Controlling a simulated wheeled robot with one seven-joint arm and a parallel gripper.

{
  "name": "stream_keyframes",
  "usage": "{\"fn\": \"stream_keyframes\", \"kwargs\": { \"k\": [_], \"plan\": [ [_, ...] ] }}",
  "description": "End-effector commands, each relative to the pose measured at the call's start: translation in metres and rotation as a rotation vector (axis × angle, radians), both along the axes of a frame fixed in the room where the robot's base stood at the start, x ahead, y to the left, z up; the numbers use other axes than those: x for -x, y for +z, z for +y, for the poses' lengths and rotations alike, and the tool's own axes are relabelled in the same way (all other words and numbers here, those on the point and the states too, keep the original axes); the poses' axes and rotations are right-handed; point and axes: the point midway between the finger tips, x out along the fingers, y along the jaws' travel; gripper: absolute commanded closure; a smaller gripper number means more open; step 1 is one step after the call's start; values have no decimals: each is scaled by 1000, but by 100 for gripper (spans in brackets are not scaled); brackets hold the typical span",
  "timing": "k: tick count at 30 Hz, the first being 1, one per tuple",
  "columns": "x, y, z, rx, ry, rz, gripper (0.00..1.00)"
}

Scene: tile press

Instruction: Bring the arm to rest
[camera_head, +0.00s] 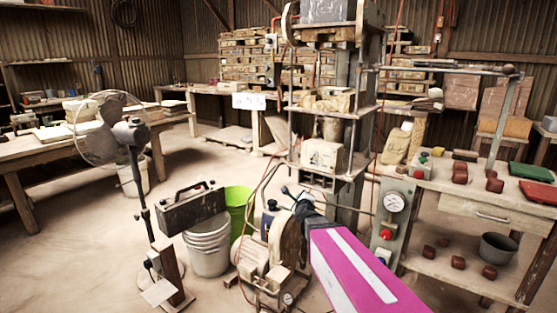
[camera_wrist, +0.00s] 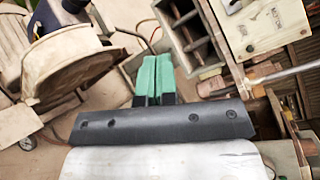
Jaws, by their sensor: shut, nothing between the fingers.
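My gripper (camera_wrist: 152,78) shows in the wrist view as two green fingertips on a dark bar. The fingers are together with nothing between them. They hang over the machinery and touch nothing that I can make out. In the head view, a magenta link of my arm reaches from the bottom edge towards the tile press (camera_head: 322,156); the fingers cannot be made out there. The motor with a round housing (camera_head: 285,240) stands beside the arm in the head view. A rounded, worn housing (camera_wrist: 75,62) lies left of the fingers in the wrist view.
A gauge panel (camera_head: 391,215) and a workbench (camera_head: 470,208) with dark red blocks stand right of my arm. A white bucket (camera_head: 208,245), a green bin (camera_head: 238,208) and a fan (camera_head: 110,130) are at the left. Open floor (camera_head: 75,255) lies in the left foreground.

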Motion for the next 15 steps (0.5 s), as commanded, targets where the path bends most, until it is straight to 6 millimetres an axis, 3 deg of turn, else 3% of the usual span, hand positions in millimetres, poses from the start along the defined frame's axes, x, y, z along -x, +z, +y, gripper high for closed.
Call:
{"fn": "stream_keyframes", "kwargs": {
  "k": [8, 15],
  "plan": [
    [54, -80, 4, 685, 451, 345, 100],
    [131, -141, -24, 1183, 963, 605, 100]
  ]
}}
